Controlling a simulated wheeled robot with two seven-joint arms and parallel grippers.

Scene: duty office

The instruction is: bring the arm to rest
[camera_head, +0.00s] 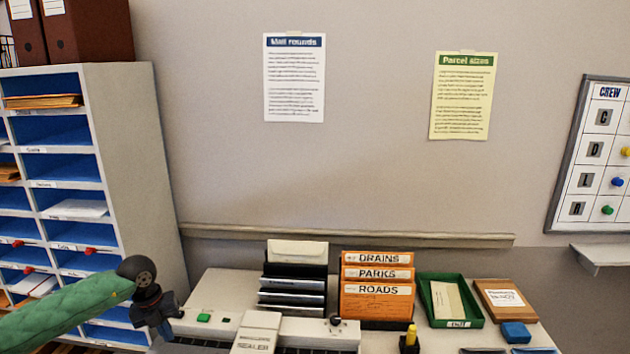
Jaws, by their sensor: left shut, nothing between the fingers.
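My left arm (70,312), in a green sleeve, comes in from the lower left. My left gripper (163,322) is dark, points downward and is shut with nothing in it. It hangs near the left front end of the desk, just left of the sealer machine (303,331), and looks apart from it. I cannot tell its exact height above the desk. My right gripper is not in view.
A blue-backed pigeonhole cabinet (120,130) stands close behind my left arm. On the desk are a black rack of envelopes (293,284), orange folders (377,290), a green tray (473,312) and a brown box (506,290). A crew board (598,160) hangs at right.

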